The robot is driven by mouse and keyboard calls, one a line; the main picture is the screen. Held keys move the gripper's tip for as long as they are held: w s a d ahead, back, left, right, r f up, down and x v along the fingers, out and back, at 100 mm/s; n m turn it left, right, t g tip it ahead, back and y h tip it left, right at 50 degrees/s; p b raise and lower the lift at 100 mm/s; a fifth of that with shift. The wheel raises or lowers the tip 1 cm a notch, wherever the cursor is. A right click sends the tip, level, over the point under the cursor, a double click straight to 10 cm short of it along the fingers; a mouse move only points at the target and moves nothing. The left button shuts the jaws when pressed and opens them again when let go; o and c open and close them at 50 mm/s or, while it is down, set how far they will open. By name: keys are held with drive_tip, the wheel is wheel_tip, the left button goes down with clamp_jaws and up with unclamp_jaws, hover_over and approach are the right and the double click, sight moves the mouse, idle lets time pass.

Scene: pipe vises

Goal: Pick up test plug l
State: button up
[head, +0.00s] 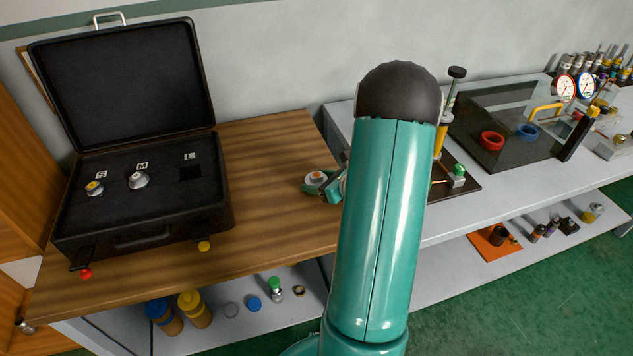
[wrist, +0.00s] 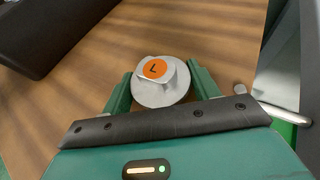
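Test plug l (wrist: 160,82) is a silvery round plug with an orange disc marked L, facing the wrist camera. It also shows small in the head view (head: 317,177), over the right end of the wooden worktop. My gripper (wrist: 161,90) has its green fingers on either side of the plug's rim, and they appear to touch it. In the head view my gripper (head: 323,190) is partly hidden behind my arm. The plug's underside is hidden, so I cannot tell whether it touches the wood.
An open black case (head: 140,225) stands on the wooden worktop (head: 265,150) at left. Plugs sit at its S (head: 95,189) and M (head: 138,180) marks; the L slot (head: 190,174) is empty. A grey bench (head: 480,207) with fixtures adjoins at right. Shelves below hold small items.

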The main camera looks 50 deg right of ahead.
drive_tip(key=c, duration=0.5)
drive_tip(key=shift+r, duration=0.1)
